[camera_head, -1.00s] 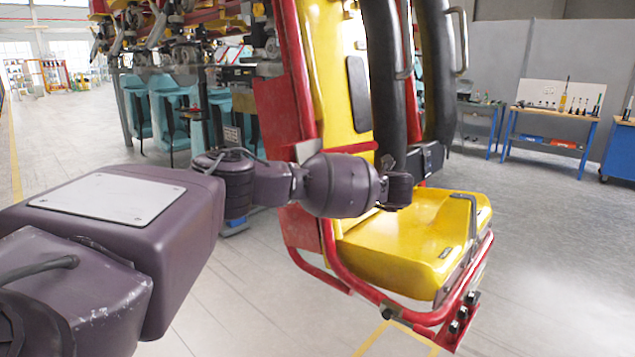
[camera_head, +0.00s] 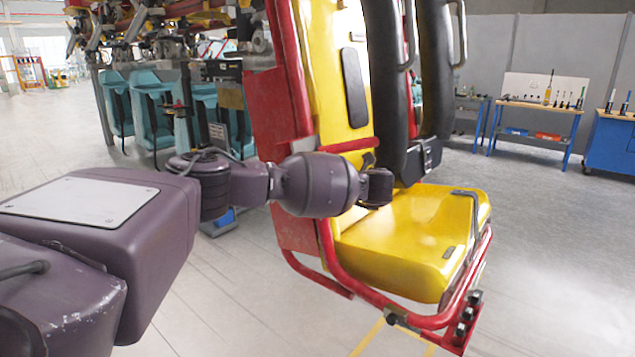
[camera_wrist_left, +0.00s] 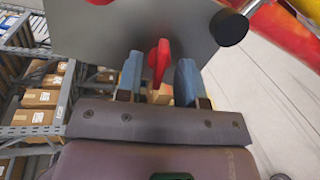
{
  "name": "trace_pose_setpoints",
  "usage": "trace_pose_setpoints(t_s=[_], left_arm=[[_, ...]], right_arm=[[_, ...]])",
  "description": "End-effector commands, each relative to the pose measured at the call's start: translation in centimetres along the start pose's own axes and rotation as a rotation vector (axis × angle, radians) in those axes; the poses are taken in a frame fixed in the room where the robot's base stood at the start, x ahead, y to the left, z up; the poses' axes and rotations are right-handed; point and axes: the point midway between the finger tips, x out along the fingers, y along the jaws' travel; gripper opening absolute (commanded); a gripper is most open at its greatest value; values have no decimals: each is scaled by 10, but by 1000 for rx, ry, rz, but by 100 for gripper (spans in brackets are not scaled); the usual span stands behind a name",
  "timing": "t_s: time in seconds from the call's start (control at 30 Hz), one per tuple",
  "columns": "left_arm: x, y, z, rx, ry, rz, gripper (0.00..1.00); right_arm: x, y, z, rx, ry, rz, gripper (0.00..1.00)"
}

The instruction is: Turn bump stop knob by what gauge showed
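In the left wrist view, a red knob (camera_wrist_left: 157,58) with a narrow upright grip stands out from a flat grey plate (camera_wrist_left: 105,28). My left gripper (camera_wrist_left: 159,66) has its two blue-grey fingers on either side of the knob. A gap shows between the knob and each finger, so the gripper is open around it. In the head view my left arm reaches across to the red and yellow coaster seat (camera_head: 405,240), and the fingers and knob are hidden there. My right gripper is in no view. I cannot make out a gauge.
A black round knob (camera_wrist_left: 229,27) and red tubing are close to the plate in the wrist view. Black restraints (camera_head: 436,70) rise over the seat. Teal seats (camera_head: 155,110) stand behind at left. A workbench (camera_head: 537,110) and a blue cabinet (camera_head: 612,145) are at right. Open floor lies around.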

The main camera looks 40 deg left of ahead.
Motion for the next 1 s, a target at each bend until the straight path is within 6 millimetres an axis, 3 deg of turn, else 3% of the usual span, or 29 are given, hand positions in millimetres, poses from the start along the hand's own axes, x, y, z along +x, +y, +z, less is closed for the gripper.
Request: trace_pose_setpoints(t_s=[0.23,0.5,1.0], left_arm=[[0,0,0,0,-1,0,35],[0,0,0,0,-1,0,0],[0,0,0,-100,-1,9,0]], right_arm=[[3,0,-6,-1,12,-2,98],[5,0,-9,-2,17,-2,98],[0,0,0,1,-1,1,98]])
